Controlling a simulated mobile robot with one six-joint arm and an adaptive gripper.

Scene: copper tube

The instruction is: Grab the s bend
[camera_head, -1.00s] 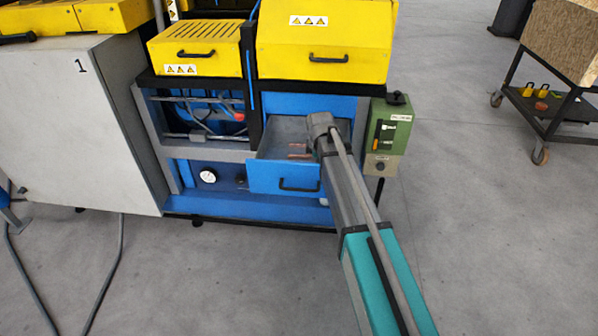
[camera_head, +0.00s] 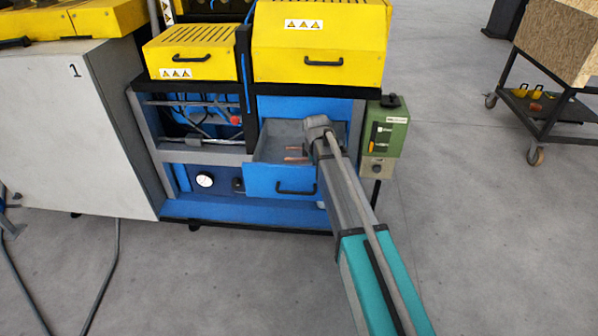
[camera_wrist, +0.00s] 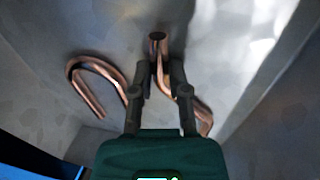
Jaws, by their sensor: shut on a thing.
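The s bend (camera_wrist: 160,78) is a bent copper tube in the wrist view. Its open round end faces up at the top, and its lower bend shows at the right behind my gripper. My gripper (camera_wrist: 159,68) is shut on it, with one dark finger on either side. The middle of the tube is partly hidden by the fingers. Whether it touches the drawer floor I cannot tell. In the head view, my arm reaches into the open drawer (camera_head: 281,181) and hides the gripper. Small copper pieces (camera_head: 297,158) show inside the drawer.
A U-shaped copper tube (camera_wrist: 97,80) lies left of the gripper on the drawer floor. Grey drawer walls stand close on both sides. A green control box (camera_head: 385,130) stands just right of the drawer. Yellow covers (camera_head: 320,48) are above. The floor in front is clear.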

